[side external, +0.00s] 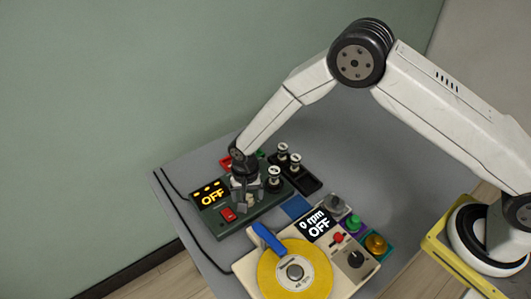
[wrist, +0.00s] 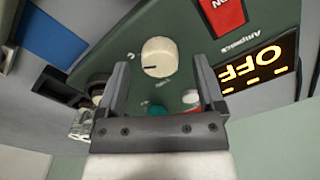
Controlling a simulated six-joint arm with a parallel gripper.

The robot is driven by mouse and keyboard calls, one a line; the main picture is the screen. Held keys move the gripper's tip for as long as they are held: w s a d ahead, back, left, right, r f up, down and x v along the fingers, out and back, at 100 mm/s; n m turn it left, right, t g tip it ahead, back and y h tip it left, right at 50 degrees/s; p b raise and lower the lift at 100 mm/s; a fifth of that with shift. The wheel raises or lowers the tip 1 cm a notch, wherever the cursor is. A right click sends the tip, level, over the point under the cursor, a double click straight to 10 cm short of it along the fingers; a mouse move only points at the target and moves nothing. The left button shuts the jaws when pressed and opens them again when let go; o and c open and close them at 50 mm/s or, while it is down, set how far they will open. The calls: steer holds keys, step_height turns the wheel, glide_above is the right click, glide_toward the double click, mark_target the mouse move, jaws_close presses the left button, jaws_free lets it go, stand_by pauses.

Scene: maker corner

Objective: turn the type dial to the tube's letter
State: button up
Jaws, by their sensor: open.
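The dark green tester (side external: 262,208) stands on the grey table, its orange display (side external: 212,198) reading OFF. In the wrist view its cream round dial (wrist: 158,50) has a dark pointer line on the side towards my gripper.
A red switch (side external: 228,214) sits beside the display. Two more tubes (side external: 282,150) stand in a black tray (side external: 307,181) behind. A cream machine with a yellow disc (side external: 315,262) and blue arm (side external: 268,239) stands in front. Bare table (side external: 350,170) lies to the right.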

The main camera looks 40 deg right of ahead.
mark_target(249, 197)
step_height(249, 197, up, 7)
steer(key=shift+f, duration=0.2)
steer(key=shift+r, duration=0.1)
stand_by(0.5)
steer(key=shift+d+r, duration=0.1)
steer(key=shift+d, duration=0.05)
steer(key=s+d+r+n+t, duration=0.1)
steer(key=s+d+r+n, duration=0.15)
steer(key=d+r, duration=0.3)
steer(key=s+d+r+n, duration=0.1)
steer(key=s+d+r, duration=0.3)
steer(key=d, duration=0.2)
steer(key=s+d+r+n+t, duration=0.1)
steer(key=s+d+r+n, duration=0.1)
steer(key=s+d, duration=0.6)
steer(key=s+r, duration=0.1)
steer(key=s, duration=0.2)
steer(key=shift+r+n+t, duration=0.3)
steer(key=shift+r+n, duration=0.05)
steer(key=shift+r, duration=0.05)
